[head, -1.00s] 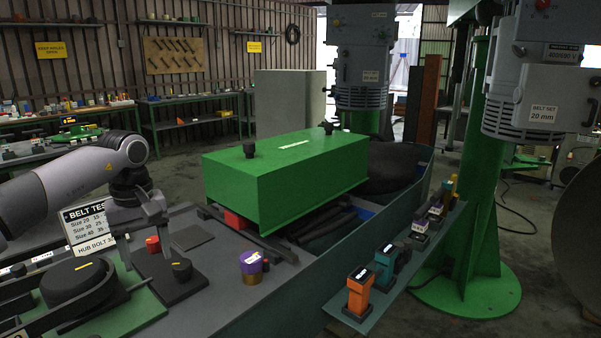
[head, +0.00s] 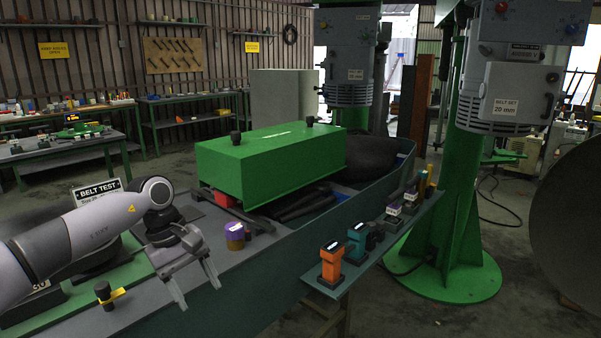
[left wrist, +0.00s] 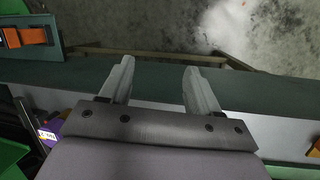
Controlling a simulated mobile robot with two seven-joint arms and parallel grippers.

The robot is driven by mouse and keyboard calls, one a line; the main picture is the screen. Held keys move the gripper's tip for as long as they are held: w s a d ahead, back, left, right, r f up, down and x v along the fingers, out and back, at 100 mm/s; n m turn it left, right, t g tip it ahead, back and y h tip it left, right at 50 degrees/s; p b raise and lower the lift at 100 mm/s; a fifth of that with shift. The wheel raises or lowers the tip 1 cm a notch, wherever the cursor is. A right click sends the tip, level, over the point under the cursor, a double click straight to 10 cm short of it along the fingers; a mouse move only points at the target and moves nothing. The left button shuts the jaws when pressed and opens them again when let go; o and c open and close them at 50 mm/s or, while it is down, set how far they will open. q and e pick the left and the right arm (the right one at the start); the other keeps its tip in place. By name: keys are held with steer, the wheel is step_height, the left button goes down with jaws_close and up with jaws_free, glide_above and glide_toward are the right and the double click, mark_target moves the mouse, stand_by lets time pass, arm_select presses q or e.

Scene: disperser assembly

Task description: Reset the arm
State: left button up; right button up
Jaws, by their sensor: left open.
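My left gripper (head: 200,296) is in the front left of the head view, above the bench's near edge. Its two fingers are spread with nothing between them. In the left wrist view the same gripper (left wrist: 159,68) is open and empty, over a green-grey edge with concrete floor beyond. My left arm partly covers the belt test sign (head: 98,190) and the green fixture plate behind it. My right gripper is in neither view.
A green box housing (head: 270,162) stands on the bench. A purple-and-yellow cylinder (head: 235,236) stands nearer the gripper. A side shelf (head: 325,289) carries orange, teal and purple tools. A green column machine (head: 440,200) stands at right.

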arm_select(q)
steer(key=s+d+f+n+t+h, duration=0.25)
steer(key=s+d+n+h, duration=0.25)
steer(key=d+n+h, duration=0.45)
steer(key=s+d+f+n+t+h, duration=0.25)
steer(key=s+d+n+h, duration=0.35)
steer(key=d+n, duration=0.55)
steer(key=s+a+f+n+t+y, duration=0.1)
steer(key=a+f+n+t+y, duration=0.4)
steer(key=n, duration=0.8)
steer(key=s+a+f+n+t+y, duration=0.1)
steer(key=a+f+n+t+y, duration=0.35)
steer(key=n, duration=0.85)
steer(key=s+a+f+n+g+y, duration=0.3)
steer(key=s+a+f+n+y, duration=0.4)
steer(key=s+a+f+n, duration=0.4)
steer(key=s+a+n, duration=0.1)
steer(key=s+n, duration=0.2)
steer(key=shift+s+a+f+n, duration=0.15)
steer(key=shift+a+f+n, duration=0.1)
steer(key=shift+n, duration=0.15)
